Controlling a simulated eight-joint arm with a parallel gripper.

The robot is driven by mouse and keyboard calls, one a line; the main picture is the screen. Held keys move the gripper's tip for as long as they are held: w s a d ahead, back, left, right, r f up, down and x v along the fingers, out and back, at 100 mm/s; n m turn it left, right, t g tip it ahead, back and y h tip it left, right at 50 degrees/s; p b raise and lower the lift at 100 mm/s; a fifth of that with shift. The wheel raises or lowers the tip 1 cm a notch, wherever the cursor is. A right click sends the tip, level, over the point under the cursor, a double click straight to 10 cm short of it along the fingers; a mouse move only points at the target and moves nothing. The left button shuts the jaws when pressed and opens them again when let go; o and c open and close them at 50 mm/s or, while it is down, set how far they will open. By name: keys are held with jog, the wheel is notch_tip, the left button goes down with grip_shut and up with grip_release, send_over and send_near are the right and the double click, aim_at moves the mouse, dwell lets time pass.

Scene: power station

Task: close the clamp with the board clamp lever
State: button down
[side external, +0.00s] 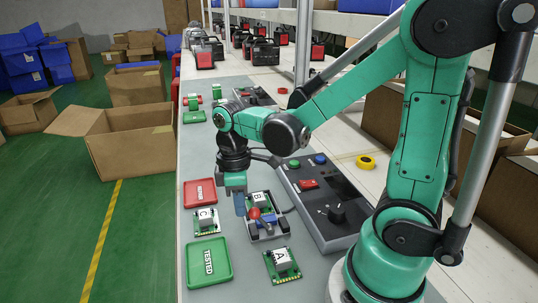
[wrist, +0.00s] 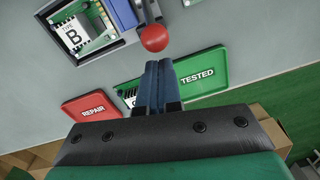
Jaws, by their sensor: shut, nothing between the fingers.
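The board clamp lever ends in a red ball knob (wrist: 154,38), which also shows in the side view (side external: 255,213). In the wrist view its short metal arm runs up from the knob beside a blue clamp block (wrist: 123,13). A green board marked B (wrist: 82,33) sits in the grey clamp fixture (wrist: 122,42). My gripper (wrist: 158,62) is shut and empty, its blue fingers pressed together. The fingertips are just below the knob in the wrist view. In the side view my gripper (side external: 240,204) is left of the fixture. I cannot tell whether it touches the knob.
A red REPAIR tray (side external: 200,190), board C (side external: 206,221), green TESTED tray (side external: 208,264) and board A (side external: 281,264) lie around the fixture. A dark control box (side external: 335,215) with buttons and a knob stands close on its right. Cardboard boxes (side external: 130,140) stand on the floor.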

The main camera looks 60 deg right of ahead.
jog(key=shift+s+d+r, duration=0.15)
jog(key=shift+s+d+r+t+y, duration=0.2)
jog(key=shift+s+d+t+y, duration=0.1)
jog(key=shift+t+y, duration=0.25)
jog(key=shift+s+d+r+t+y, duration=0.2)
jog(key=shift+s+d+t+y, duration=0.15)
jog(key=shift+t+y, duration=0.1)
jog(key=s+d+t+y, duration=0.2)
jog(key=s+d, duration=0.1)
jog(key=shift+s+d+r, duration=0.15)
jog(key=shift+s+d, duration=0.2)
jog(key=shift+s, duration=0.05)
jog(key=shift+r, duration=0.85)
jog(key=shift+w+r, duration=0.1)
